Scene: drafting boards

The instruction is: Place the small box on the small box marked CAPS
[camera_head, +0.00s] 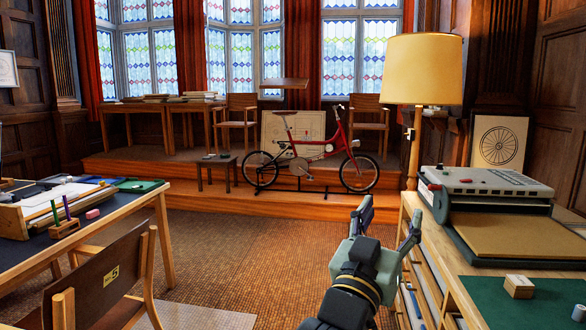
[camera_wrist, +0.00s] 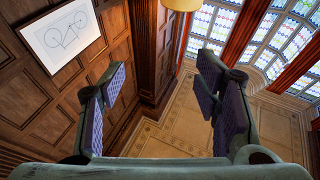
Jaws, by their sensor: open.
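A small wooden box (camera_head: 519,286) with a pale band on its front sits on the green mat (camera_head: 488,298) at the lower right of the head view. A second small pale object (camera_head: 579,312) is cut off by the right edge there; I cannot tell what it is. No CAPS marking is readable. My gripper (camera_head: 388,219) is open and empty, raised left of the right-hand table and apart from the box.
A chair (camera_head: 105,280) and a cluttered desk (camera_head: 125,204) are at left. A red bicycle (camera_head: 310,150) stands behind. Open floor (camera_head: 235,255) lies between.

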